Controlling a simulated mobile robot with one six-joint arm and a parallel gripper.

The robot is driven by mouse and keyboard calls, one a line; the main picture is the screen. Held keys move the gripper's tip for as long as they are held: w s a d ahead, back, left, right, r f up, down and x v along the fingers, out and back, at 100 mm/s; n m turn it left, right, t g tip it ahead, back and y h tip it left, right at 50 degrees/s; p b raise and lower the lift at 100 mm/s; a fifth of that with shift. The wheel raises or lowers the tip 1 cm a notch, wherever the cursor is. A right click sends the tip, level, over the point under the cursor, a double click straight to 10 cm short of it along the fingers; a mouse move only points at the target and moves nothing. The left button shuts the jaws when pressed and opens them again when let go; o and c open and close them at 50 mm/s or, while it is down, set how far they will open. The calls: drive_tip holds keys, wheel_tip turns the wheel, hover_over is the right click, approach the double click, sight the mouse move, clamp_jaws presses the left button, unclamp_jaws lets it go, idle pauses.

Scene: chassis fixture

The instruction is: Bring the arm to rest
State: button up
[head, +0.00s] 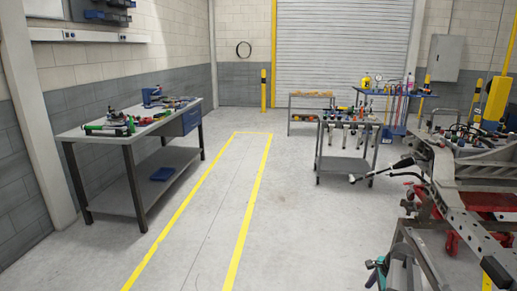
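My gripper does not show in the head view, and I can make out no part of my arm for certain. Whether it is open or shut, and whether it holds anything, is not visible. The chassis fixture (472,196), a grey metal frame with red parts under it, stands at the right edge. A black and white item (403,165) sticks out from its left side; I cannot tell what it is.
A grey workbench (128,135) with tools stands along the left wall. A tool cart (343,165) and a blue-topped stand (397,94) are at the back right. Yellow floor lines (247,222) mark a clear lane. More equipment (376,270) is at the lower right.

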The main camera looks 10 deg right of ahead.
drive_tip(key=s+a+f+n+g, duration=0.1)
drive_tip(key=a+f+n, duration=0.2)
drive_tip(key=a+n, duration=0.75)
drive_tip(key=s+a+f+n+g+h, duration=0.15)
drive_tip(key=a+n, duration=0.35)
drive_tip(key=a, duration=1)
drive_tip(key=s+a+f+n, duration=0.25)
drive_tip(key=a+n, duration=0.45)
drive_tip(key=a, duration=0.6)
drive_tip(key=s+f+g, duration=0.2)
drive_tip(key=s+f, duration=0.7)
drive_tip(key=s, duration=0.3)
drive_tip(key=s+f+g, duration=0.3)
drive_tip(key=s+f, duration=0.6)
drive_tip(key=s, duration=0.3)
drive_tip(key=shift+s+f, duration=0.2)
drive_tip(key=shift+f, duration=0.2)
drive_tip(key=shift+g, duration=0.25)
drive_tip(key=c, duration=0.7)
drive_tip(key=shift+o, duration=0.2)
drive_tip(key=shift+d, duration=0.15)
